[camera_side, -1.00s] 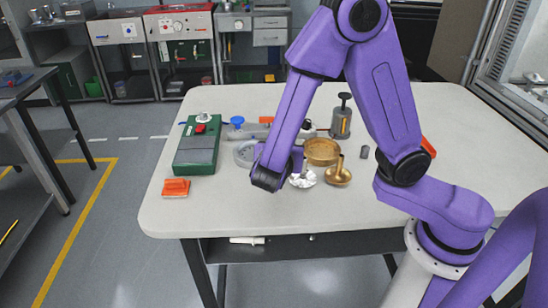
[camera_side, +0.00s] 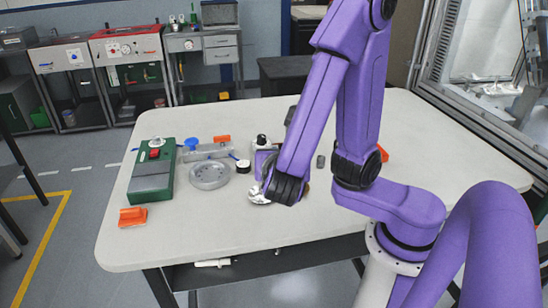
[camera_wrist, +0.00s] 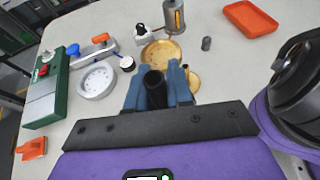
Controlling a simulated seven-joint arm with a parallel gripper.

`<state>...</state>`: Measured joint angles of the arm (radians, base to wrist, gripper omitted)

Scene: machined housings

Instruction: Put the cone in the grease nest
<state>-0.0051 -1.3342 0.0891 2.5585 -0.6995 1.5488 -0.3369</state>
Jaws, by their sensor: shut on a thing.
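My gripper (camera_wrist: 157,88) is shut on a dark, round, hollow-topped piece, which I take to be the cone (camera_wrist: 154,80). It shows between the blue fingers in the wrist view; in the side view the dark end of my arm hides it. A grey round dish (camera_side: 210,175) with small marks in its floor lies left of my gripper, also in the wrist view (camera_wrist: 96,79). A shallow gold dish (camera_wrist: 160,51) lies just beyond the fingers. I cannot tell which dish is the grease nest. A brass piece (camera_wrist: 194,82) stands close to the right finger.
A crumpled-looking silver piece (camera_side: 259,195) lies beside my gripper. A green box (camera_side: 152,172) and an orange block (camera_side: 132,216) are at the left. A plunger canister (camera_wrist: 174,16), a small grey cylinder (camera_wrist: 206,43) and an orange tray (camera_wrist: 250,18) stand farther back and right.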

